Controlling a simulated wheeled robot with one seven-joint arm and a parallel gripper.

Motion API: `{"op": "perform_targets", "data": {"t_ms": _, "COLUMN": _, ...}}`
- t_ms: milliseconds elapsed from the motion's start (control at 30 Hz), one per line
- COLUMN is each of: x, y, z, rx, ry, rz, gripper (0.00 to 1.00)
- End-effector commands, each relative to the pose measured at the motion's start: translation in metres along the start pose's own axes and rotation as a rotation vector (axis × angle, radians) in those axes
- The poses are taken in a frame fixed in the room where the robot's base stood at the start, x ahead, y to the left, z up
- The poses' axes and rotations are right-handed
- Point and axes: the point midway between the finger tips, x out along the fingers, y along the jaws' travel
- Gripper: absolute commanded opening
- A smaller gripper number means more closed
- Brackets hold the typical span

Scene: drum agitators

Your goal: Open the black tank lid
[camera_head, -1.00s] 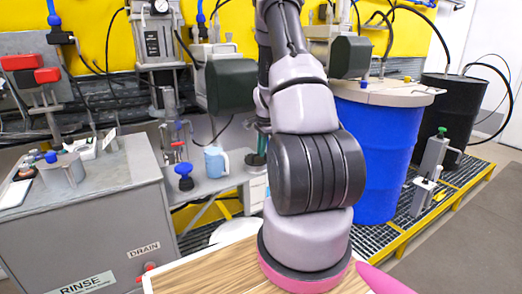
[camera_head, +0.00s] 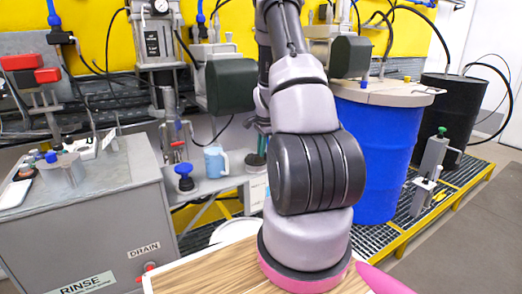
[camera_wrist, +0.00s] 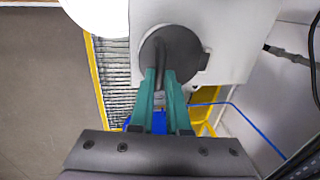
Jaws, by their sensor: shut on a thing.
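The black tank lid (camera_wrist: 192,46) is a round dark disc with a raised ridge across it, in the upper middle of the wrist view. It sits on the flat top of a white tank (camera_wrist: 228,62). My gripper (camera_wrist: 161,72) has green fingers, and they are shut on the lid's ridge, one on each side. In the head view the white tank (camera_head: 257,193) shows partly behind my arm. The fingers hide a little of the lid's near edge.
A light-blue mug (camera_head: 216,161) stands on the bench left of my arm. A blue drum (camera_head: 378,150) is to the right, with a black drum (camera_head: 449,110) beyond it. A grey rinse cabinet (camera_head: 85,215) is at left. The floor at right is clear.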

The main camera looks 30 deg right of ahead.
Motion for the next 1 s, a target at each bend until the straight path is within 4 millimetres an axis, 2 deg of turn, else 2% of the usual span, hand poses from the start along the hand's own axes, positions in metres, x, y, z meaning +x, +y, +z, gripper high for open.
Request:
{"op": "perform_targets", "data": {"t_ms": 567, "x": -0.003, "y": -0.004, "z": 0.001, "rx": -0.001, "ry": 0.000, "rz": -0.001, "gripper": 0.00}}
{"op": "perform_targets", "data": {"t_ms": 1000, "x": -0.021, "y": -0.035, "z": 0.002, "rx": -0.005, "ry": 0.001, "rz": -0.005, "gripper": 0.00}}
